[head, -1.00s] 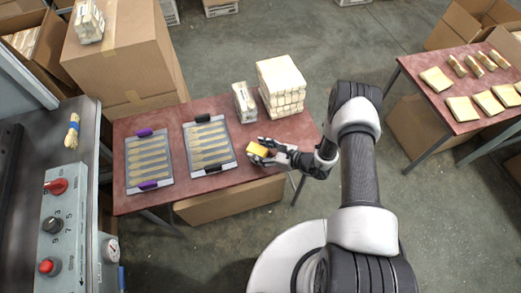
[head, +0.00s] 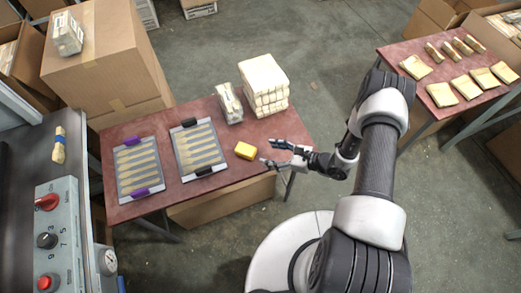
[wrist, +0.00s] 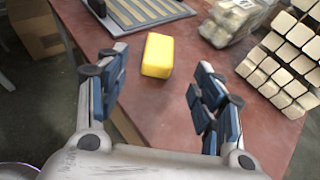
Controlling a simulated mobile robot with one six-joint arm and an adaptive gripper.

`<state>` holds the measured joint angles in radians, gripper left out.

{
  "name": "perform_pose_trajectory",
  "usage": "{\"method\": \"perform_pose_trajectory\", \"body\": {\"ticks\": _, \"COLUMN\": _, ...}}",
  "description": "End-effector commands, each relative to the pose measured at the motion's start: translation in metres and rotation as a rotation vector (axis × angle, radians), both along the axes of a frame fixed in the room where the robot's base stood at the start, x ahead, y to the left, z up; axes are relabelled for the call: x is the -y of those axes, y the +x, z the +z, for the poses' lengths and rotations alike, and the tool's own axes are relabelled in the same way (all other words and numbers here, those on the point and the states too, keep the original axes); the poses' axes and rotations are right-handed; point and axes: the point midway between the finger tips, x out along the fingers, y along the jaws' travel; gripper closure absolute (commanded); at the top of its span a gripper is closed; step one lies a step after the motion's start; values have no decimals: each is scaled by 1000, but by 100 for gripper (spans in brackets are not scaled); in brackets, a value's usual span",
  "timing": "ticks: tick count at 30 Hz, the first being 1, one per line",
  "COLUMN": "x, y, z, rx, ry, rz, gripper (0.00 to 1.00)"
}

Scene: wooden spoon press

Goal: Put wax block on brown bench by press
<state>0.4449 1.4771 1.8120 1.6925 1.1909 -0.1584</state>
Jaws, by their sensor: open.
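The yellow wax block (head: 245,150) lies on the reddish-brown bench (head: 222,178), near its front edge and to the right of the trays. It also shows in the wrist view (wrist: 158,55), just beyond my fingertips. My gripper (head: 270,152) is open and empty to the right of the block, its fingers spread and pointing towards it. In the wrist view my gripper (wrist: 160,80) has a finger on each side, with the block apart from both. The press (head: 58,230) with its grey control panel, red knob and red button stands at the left.
Two trays of wooden spoons, one with purple clips (head: 139,168) and one with black clips (head: 198,147), lie left of the block. A wrapped bundle (head: 228,103) and a stack of pale packs (head: 264,86) stand behind it. Another bench (head: 440,78) is at the right.

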Motion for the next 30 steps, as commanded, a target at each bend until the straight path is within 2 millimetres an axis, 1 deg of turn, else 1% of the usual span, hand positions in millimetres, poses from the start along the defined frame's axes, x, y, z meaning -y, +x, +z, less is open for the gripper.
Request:
{"method": "perform_pose_trajectory", "body": {"ticks": 1, "x": 5, "y": -2, "z": 3, "rx": 0, "ry": 0, "rz": -3, "gripper": 39}}
{"method": "perform_pose_trajectory", "body": {"ticks": 3, "x": 10, "y": -5, "z": 5, "rx": 1, "ry": 0, "rz": -2, "gripper": 39}}
{"method": "perform_pose_trajectory", "body": {"ticks": 8, "x": 13, "y": -7, "z": 7, "rx": 3, "ry": -2, "rz": 2, "gripper": 39}}
{"method": "perform_pose_trajectory", "body": {"ticks": 11, "x": 12, "y": -3, "z": 21, "rx": 23, "ry": -12, "rz": 36, "gripper": 39}}
{"method": "perform_pose_trajectory", "body": {"ticks": 14, "x": 7, "y": 5, "z": 56, "rx": 78, "ry": -43, "rz": 124, "gripper": 39}}
{"method": "perform_pose_trajectory", "body": {"ticks": 15, "x": 5, "y": 7, "z": 75, "rx": 107, "ry": -63, "rz": 175, "gripper": 39}}
{"method": "perform_pose_trajectory", "body": {"ticks": 17, "x": -1, "y": 8, "z": 107, "rx": 156, "ry": -99, "rz": 264, "gripper": 39}}
{"method": "perform_pose_trajectory", "body": {"ticks": 18, "x": -5, "y": 7, "z": 129, "rx": 189, "ry": -126, "rz": 327, "gripper": 39}}
{"method": "perform_pose_trajectory", "body": {"ticks": 20, "x": -11, "y": 3, "z": 160, "rx": 238, "ry": -170, "rz": 420, "gripper": 39}}
{"method": "perform_pose_trajectory", "body": {"ticks": 21, "x": -14, "y": -1, "z": 180, "rx": 269, "ry": -202, "rz": 480, "gripper": 39}}
{"method": "perform_pose_trajectory", "body": {"ticks": 23, "x": -19, "y": -10, "z": 208, "rx": 315, "ry": -251, "rz": 571, "gripper": 39}}
{"method": "perform_pose_trajectory", "body": {"ticks": 24, "x": -21, "y": -17, "z": 225, "rx": 346, "ry": -287, "rz": 629, "gripper": 39}}
{"method": "perform_pose_trajectory", "body": {"ticks": 26, "x": -24, "y": -28, "z": 251, "rx": 391, "ry": -344, "rz": 717, "gripper": 39}}
{"method": "perform_pose_trajectory", "body": {"ticks": 27, "x": -26, "y": -37, "z": 266, "rx": 422, "ry": -385, "rz": 773, "gripper": 39}}
{"method": "perform_pose_trajectory", "body": {"ticks": 30, "x": -27, "y": -60, "z": 302, "rx": 495, "ry": -492, "rz": 910, "gripper": 39}}
